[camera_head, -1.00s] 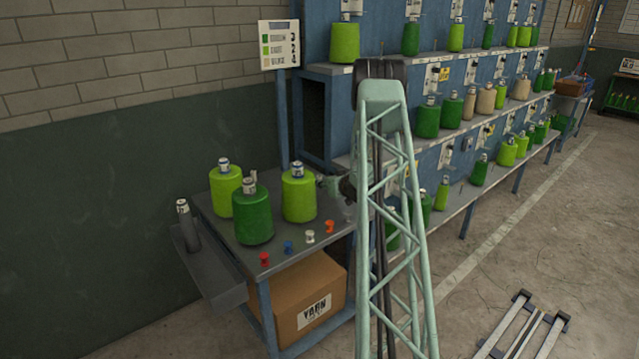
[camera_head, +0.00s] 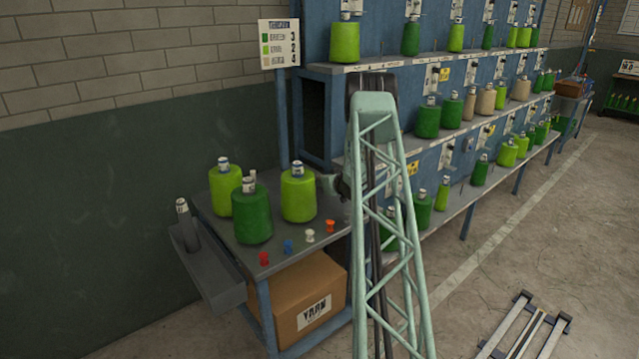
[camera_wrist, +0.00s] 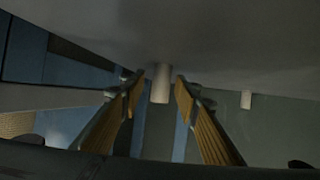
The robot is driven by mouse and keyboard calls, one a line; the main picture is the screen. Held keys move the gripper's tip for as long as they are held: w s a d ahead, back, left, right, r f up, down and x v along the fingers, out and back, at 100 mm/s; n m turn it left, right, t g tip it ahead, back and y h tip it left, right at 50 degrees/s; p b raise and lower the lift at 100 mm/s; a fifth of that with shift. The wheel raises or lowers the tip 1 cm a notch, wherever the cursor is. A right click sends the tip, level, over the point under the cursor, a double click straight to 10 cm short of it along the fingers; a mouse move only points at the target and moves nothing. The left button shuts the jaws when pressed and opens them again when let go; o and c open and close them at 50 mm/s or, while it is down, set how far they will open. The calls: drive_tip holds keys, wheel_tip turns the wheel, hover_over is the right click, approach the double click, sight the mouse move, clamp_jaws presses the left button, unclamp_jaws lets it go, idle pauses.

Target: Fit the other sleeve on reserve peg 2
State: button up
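In the wrist view my gripper (camera_wrist: 159,84) is open. Its two yellow-padded fingers stand apart, with a visible gap on both sides of a pale cylinder (camera_wrist: 160,88) between their tips. The cylinder projects from a broad grey surface. A second, smaller pale cylinder (camera_wrist: 246,100) shows farther right. I cannot tell whether either is a sleeve or a peg. In the head view my gripper is mostly hidden behind my arm, beside the right end of the side table (camera_head: 275,243). A grey cylinder with a pale top (camera_head: 184,212) stands at the left tray. I cannot identify reserve peg 2.
Three green yarn cones, including a dark one (camera_head: 252,216), stand on the side table. Small red (camera_head: 264,258), blue, white and orange pieces line its front edge. A YARN box (camera_head: 308,295) sits below. The blue rack (camera_head: 312,120) holds several cones. Floor at right is mostly clear.

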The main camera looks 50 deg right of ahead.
drive_tip(key=shift+c, duration=0.2)
drive_tip(key=c, duration=0.7)
drive_tip(key=shift+c, duration=0.2)
drive_tip(key=shift+r, duration=0.1)
drive_tip(key=shift+r+p, duration=0.5)
drive_tip(key=shift+r, duration=1.05)
drive_tip(key=shift+s+r, duration=0.1)
drive_tip(key=shift+s, duration=0.15)
drive_tip(key=s+a, duration=0.1)
drive_tip(key=s, duration=0.4)
drive_tip(key=s+a+r+p, duration=0.1)
drive_tip(key=s+a, duration=0.1)
drive_tip(key=s, duration=0.2)
drive_tip(key=s+a+p, duration=0.1)
drive_tip(key=s, duration=0.4)
drive_tip(key=shift+s+a+r, duration=0.25)
drive_tip(key=shift+s+a, duration=0.1)
drive_tip(key=shift+a, duration=0.05)
drive_tip(key=shift+s+d, duration=0.1)
